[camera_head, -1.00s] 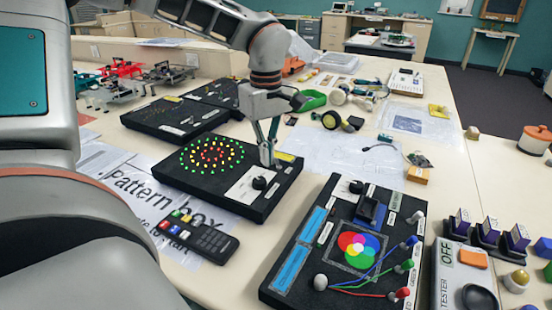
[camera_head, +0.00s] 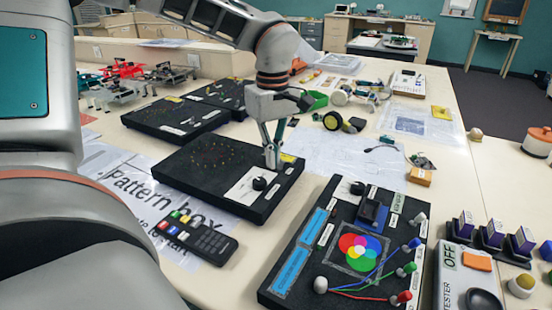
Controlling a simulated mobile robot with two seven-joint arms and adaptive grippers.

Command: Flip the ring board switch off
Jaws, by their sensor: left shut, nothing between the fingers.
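The ring board (camera_head: 185,178) is a black slab with rings of small LEDs, standing on the table left of the middle. Its LEDs (camera_head: 212,153) are dark. A white plate (camera_head: 243,189) with a black knob (camera_head: 259,184) sits on its right part. My left gripper (camera_head: 271,165) is shut and empty, pointing down with its fingertips at the board's back right, just behind the knob. The fingertips hide the spot under them, so the switch itself is not clear and I cannot tell if they touch it. My right gripper is not in view.
A remote control (camera_head: 198,238) lies in front of the ring board on a printed sheet. A black board with coloured circles (camera_head: 330,250) and wires stands to the right. Other black boards (camera_head: 175,118) are behind.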

